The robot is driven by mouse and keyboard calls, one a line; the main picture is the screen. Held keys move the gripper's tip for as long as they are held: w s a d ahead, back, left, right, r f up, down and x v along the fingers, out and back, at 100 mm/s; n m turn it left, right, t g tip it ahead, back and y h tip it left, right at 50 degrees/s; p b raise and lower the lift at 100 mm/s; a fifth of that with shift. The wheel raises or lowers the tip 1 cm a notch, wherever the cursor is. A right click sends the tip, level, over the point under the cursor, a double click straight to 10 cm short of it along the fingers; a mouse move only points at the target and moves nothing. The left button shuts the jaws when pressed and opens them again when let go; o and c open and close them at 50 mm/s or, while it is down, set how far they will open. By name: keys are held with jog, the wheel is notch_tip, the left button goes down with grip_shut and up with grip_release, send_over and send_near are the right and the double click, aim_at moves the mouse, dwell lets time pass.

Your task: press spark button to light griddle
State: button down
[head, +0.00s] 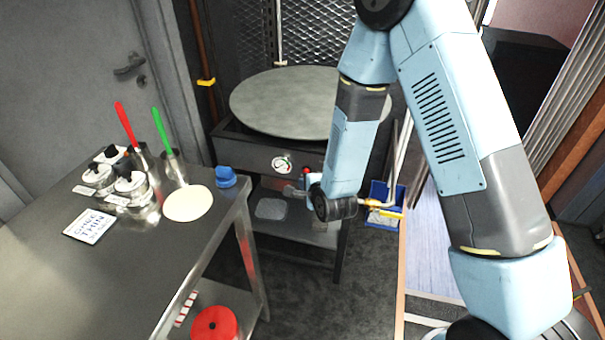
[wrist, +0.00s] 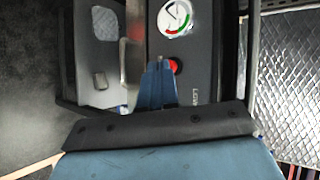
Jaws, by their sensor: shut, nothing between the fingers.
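The griddle (head: 290,100) is a round grey plate on a dark stand. Its front panel (head: 245,153) carries a white dial gauge (head: 282,163), which also shows in the wrist view (wrist: 174,18). In the wrist view a round red button (wrist: 175,65) sits on the dark panel below the gauge. My gripper (wrist: 158,66) is shut and empty, its blue fingers just left of the red button. I cannot tell whether the fingertips touch the panel. In the head view my wrist hides part of the panel's right side. No flame shows.
A steel table (head: 130,265) stands at left with canisters, a red and a green-handled tool, a flatbread (head: 188,203) and a blue object (head: 226,177). A metal bar (wrist: 133,60) stands close left of my fingers. A blue bin (head: 378,215) is right of the stand.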

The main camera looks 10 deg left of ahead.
jog(key=shift+m, duration=0.7)
jog(key=s+f, duration=0.1)
jog(key=s+a+f, duration=0.1)
jog(key=f, duration=0.1)
jog(key=s+a+f, duration=0.1)
jog(key=shift+f, duration=0.2)
jog(key=w, duration=0.9)
jog(key=shift+d, duration=0.35)
jog(key=shift+w, duration=0.1)
dwell(1.3)
jog(key=shift+w+r, duration=0.1)
jog(key=shift+w, duration=0.05)
jog(key=shift+w, duration=0.55)
dwell(1.1)
jog(key=shift+s, duration=0.95)
